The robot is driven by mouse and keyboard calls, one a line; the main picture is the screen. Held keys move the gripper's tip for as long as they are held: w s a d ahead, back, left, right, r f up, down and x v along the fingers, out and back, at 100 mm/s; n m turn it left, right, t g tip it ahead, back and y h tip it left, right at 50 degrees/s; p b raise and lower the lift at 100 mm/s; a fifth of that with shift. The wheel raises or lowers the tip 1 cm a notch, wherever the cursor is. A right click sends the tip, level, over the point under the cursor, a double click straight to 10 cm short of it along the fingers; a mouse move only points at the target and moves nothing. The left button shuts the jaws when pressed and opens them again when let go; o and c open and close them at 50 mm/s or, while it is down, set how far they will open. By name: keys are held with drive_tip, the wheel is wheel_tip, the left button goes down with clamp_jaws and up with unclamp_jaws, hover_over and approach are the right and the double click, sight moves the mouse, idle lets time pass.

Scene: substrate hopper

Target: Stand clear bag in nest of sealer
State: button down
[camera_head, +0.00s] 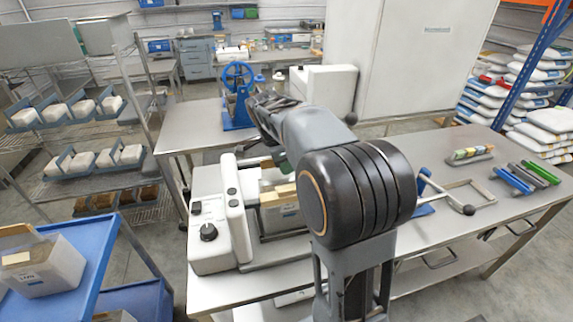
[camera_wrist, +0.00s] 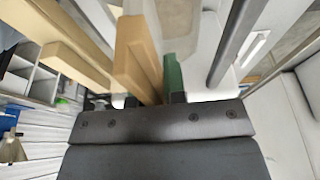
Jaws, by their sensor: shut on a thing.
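The white sealer (camera_head: 210,235), with a black knob and upright posts, stands at the left end of the steel table. A pale clear bag (camera_head: 285,221) with a tan top and a small label is at the sealer's middle, partly hidden by my arm. My gripper (camera_wrist: 150,98) is shut on a tan bar at the top of a translucent bag (camera_wrist: 180,25). A green strip (camera_wrist: 173,75) lies close beside this tan bar. Another tan bar runs to its left. My arm hides much of the gripper in the head view, and whether the bag's base is seated cannot be told.
A blue cart (camera_head: 75,300) at the left carries another clear bag (camera_head: 45,272) with a tan top. A blue hand-wheel device (camera_head: 238,90) stands behind the sealer. Coloured tubes (camera_head: 525,175) and a metal frame (camera_head: 465,195) lie on the right table, with bare steel between.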

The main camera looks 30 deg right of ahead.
drive_tip(key=shift+f+b, duration=0.45)
idle(0.4)
drive_tip(key=c, duration=1.2)
unclamp_jaws()
drive_tip(key=shift+o, duration=0.5)
drive_tip(key=shift+f, duration=0.15)
